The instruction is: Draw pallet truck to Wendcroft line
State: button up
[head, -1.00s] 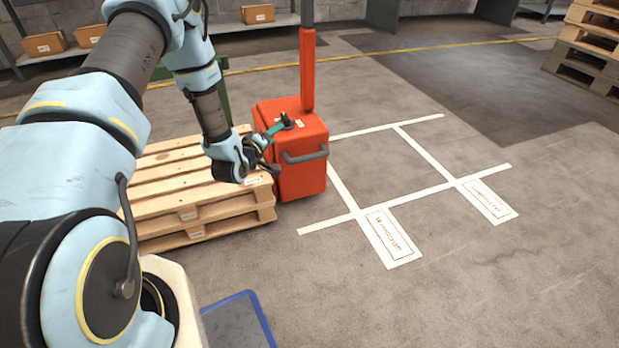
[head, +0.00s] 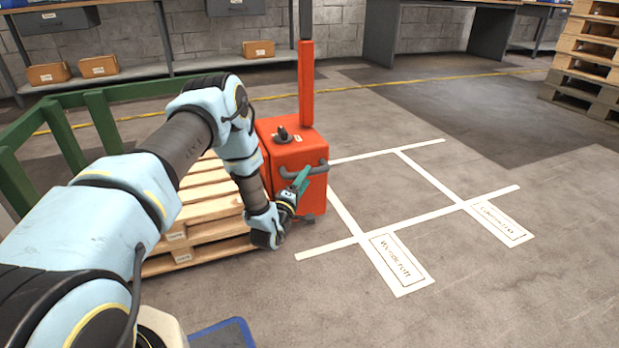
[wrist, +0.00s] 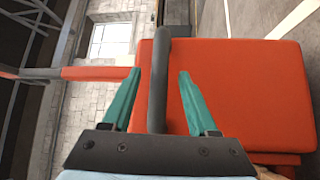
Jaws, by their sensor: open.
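The pallet truck (head: 292,160) is an orange-red box body with a tall mast, a black knob on top and a grey bar handle (head: 314,170) on its front. It stands at the right end of stacked wooden pallets (head: 205,205), left of the floor markings. The floor label reading "Wendcroft" (head: 400,262) lies at the near end of the left white line. My gripper (head: 301,180) is at the truck's front, by the handle. In the wrist view the teal fingers of my gripper (wrist: 158,90) are open, with the grey handle (wrist: 159,75) between them and gaps on both sides.
A second floor label (head: 500,222) marks the right line; its text is hard to read. Green rails (head: 105,120) stand behind the pallets. Shelves with cardboard boxes (head: 97,66) line the back wall. More pallets (head: 585,75) are stacked far right. The marked floor is clear.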

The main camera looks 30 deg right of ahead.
jog(key=shift+b+x, duration=0.4)
jog(key=shift+x, duration=1.4)
grip_shut()
